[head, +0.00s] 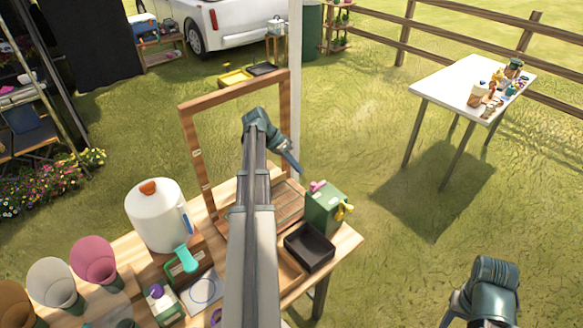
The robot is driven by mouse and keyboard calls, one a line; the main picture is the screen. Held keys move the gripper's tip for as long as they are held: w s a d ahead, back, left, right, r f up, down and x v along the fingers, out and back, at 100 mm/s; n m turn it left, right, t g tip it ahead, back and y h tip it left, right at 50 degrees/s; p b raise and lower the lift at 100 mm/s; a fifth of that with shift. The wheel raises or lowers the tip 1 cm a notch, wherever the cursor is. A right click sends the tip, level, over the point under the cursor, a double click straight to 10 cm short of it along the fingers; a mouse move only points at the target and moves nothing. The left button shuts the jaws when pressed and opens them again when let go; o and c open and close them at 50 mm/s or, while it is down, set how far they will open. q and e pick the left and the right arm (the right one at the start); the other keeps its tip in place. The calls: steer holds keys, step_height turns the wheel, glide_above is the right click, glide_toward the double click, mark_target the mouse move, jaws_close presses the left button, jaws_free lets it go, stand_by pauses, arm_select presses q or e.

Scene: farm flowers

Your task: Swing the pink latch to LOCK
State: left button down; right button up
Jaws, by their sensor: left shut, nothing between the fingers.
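A small pink piece (318,186), which looks like the latch, is on top of a green box (325,210) at the right end of the wooden table. Its exact setting and any LOCK marking are too small to read. My left gripper (296,170) is shut and empty. In the picture its tips are just above and left of the pink piece, apart from it. Part of my right arm shows at the lower right, but its fingers are not in view.
A yellow tap-like piece (346,211) is on the box's right side. A black tray (309,247) sits in front of it. A wooden frame (190,150) stands behind my left arm. A white pot (157,218) and several cones are left.

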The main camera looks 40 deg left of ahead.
mark_target(318, 184)
arm_select(q)
steer(key=b+x, duration=0.3)
steer(key=x, duration=0.2)
steer(key=shift+d+f, duration=0.1)
steer(key=shift+f, duration=0.05)
